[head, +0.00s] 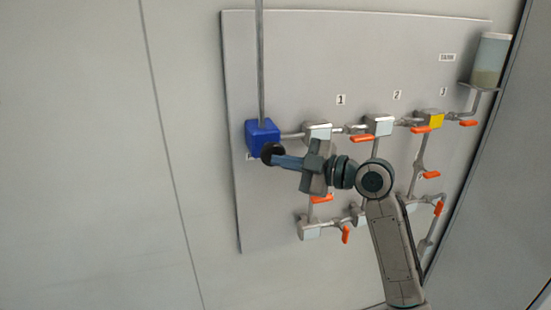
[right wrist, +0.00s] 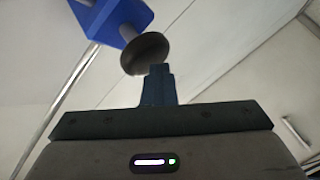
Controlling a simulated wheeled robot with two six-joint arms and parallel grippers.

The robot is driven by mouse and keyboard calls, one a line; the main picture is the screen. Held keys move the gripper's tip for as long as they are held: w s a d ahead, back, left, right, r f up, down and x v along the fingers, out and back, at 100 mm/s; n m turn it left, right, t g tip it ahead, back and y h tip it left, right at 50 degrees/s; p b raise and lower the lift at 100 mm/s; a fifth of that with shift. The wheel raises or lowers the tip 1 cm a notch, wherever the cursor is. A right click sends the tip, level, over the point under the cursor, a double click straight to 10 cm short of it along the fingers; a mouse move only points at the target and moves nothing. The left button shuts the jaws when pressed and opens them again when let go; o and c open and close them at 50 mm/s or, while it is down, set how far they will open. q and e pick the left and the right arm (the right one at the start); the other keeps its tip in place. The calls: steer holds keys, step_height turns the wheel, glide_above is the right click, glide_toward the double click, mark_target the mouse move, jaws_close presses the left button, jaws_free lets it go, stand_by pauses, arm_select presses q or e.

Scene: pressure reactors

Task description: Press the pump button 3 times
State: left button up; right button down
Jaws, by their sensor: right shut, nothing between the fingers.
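The blue pump box (head: 262,136) is mounted at the left end of the pipework on the grey panel. Its round black button (head: 270,151) faces out from the box. My right gripper (head: 277,159) is shut and empty, with its fingertips at the button. In the right wrist view the blue box (right wrist: 97,18) and the dark button disc (right wrist: 146,53) on its grey stem show just beyond the shut fingers (right wrist: 157,75). The fingertips look to be at the disc's lower edge; I cannot tell whether they touch it. My left gripper is not in view.
The panel (head: 300,60) carries pipes, pale square blocks and several orange valve handles (head: 362,139), some close behind my right arm. The wall (head: 80,150) left of the panel is clear.

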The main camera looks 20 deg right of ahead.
steer(key=shift+w+b, duration=0.4)
steer(key=shift+w, duration=0.7)
stand_by(0.7)
stand_by(0.4)
steer(key=shift+s+f+b, duration=0.15)
steer(key=shift+s+b, duration=0.15)
steer(key=shift+s, duration=1.7)
steer(key=s, duration=0.5)
steer(key=shift+d, duration=0.1)
